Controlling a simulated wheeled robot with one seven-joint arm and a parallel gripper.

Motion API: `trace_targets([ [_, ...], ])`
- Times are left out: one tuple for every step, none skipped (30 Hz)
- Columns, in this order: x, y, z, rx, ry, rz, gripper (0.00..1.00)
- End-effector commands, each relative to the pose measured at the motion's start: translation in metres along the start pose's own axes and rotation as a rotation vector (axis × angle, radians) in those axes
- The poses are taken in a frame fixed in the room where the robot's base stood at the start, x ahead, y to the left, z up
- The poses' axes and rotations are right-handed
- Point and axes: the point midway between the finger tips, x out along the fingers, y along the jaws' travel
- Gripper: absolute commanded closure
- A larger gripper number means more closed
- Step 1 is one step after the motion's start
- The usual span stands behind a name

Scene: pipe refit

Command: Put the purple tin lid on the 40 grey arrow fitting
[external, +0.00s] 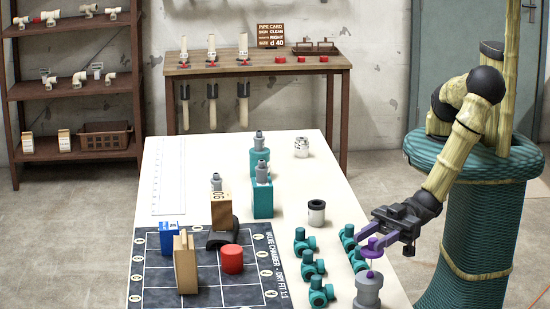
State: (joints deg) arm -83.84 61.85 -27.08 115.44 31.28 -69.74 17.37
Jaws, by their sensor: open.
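My gripper (388,240) is at the right edge of the white table, pointing down and to the left, with its jaws open. A purple disc-like piece with a small raised top, which looks like the tin lid (373,248), is right at the fingertips. It is just above a grey fitting (368,292) at the table's front right; a thin stem shows between them. I cannot tell whether the lid rests on that stem or touches a finger. Other grey fittings stand on a wooden block (216,182) and on teal blocks (262,171). No 40 or arrow mark is readable on any fitting.
Several teal valve pieces (305,262) crowd the table left of my gripper. A white-and-black tin (316,213) stands behind them. A dark grid mat (210,290) holds a red cylinder (231,259) and blocks.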

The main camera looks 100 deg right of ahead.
Motion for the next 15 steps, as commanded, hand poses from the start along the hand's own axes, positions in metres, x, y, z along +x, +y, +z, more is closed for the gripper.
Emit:
trace_targets([
  [-0.006, 0.000, 0.003, 0.000, -0.002, 0.000, 0.60],
  [-0.010, 0.000, 0.003, 0.000, -0.002, 0.000, 0.60],
  [-0.015, 0.000, 0.003, 0.001, -0.002, 0.000, 0.60],
  [-0.020, 0.000, 0.003, 0.001, -0.002, 0.000, 0.60],
  [-0.025, 0.000, 0.003, 0.001, -0.002, -0.001, 0.60],
  [-0.032, -0.001, 0.004, 0.001, -0.003, -0.001, 0.60],
  [-0.038, -0.001, 0.004, 0.001, -0.003, -0.002, 0.60],
  [-0.043, -0.001, 0.004, 0.001, -0.002, -0.002, 0.60],
  [-0.051, -0.001, 0.004, 0.001, -0.003, -0.002, 0.60],
  [-0.056, -0.001, 0.004, 0.002, -0.003, -0.001, 0.60],
  [-0.062, -0.001, 0.004, 0.002, -0.003, -0.001, 0.60],
  [-0.069, 0.000, 0.004, 0.001, -0.003, -0.001, 0.60],
  [-0.075, -0.001, 0.004, 0.001, -0.003, -0.002, 0.60],
  [-0.081, -0.001, 0.004, 0.001, -0.003, -0.002, 0.60],
  [-0.089, -0.001, 0.004, 0.001, -0.003, -0.002, 0.60],
])
